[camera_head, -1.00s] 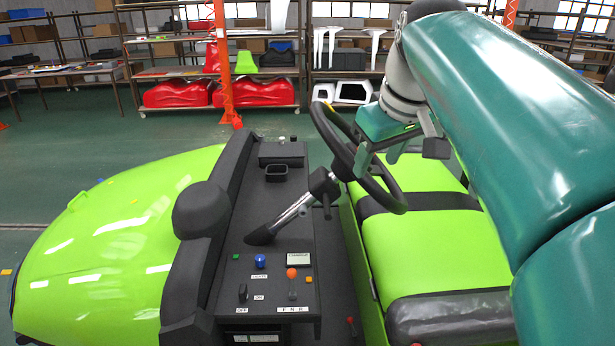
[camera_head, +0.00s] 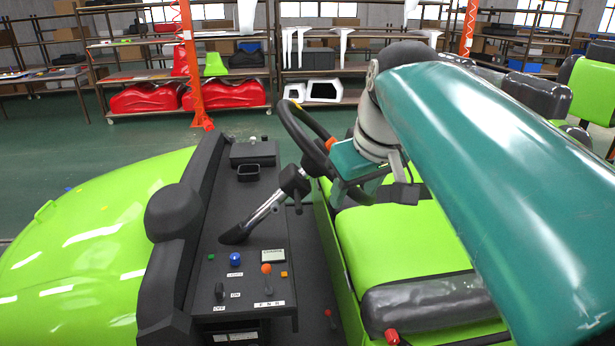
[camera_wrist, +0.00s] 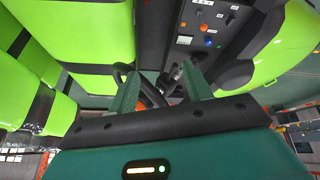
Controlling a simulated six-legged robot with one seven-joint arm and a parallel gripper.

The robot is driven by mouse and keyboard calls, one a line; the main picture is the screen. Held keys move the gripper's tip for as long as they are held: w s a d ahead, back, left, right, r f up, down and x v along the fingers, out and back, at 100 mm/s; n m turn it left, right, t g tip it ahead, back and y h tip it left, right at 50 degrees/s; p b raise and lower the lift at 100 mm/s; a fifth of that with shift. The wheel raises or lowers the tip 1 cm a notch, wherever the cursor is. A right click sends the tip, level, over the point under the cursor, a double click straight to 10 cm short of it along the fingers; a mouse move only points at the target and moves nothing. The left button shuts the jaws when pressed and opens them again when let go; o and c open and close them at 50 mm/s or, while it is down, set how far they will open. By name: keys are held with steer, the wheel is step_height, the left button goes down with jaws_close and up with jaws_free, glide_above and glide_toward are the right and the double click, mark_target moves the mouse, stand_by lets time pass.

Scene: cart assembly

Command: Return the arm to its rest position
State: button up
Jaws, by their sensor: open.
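My gripper (camera_wrist: 160,92) shows in the wrist view with its two green fingers spread apart and nothing held between them. In the head view my gripper (camera_head: 362,192) is beside the right side of the black steering wheel (camera_head: 297,130), above the green seat. The wheel is partly hidden by my gripper, and whether they touch cannot be told. In the wrist view, part of the steering wheel (camera_wrist: 122,72) shows near the left finger. My teal arm reaches in from the right of the head view.
The cart's dashboard (camera_head: 235,215) has an orange-topped lever (camera_head: 267,269) and a blue button (camera_head: 235,259). The green seat (camera_head: 395,245) lies below my arm. The green hood (camera_head: 80,240) is at left. Shelves with red parts (camera_head: 145,97) stand behind, across open floor.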

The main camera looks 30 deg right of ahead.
steer(key=s+a+f, duration=0.2)
steer(key=a+f, duration=0.4)
steer(key=f, duration=0.2)
steer(key=s+a+f, duration=0.3)
steer(key=a+f, duration=0.4)
steer(key=f, duration=0.2)
steer(key=shift+s+y, duration=0.25)
steer(key=shift+y, duration=0.15)
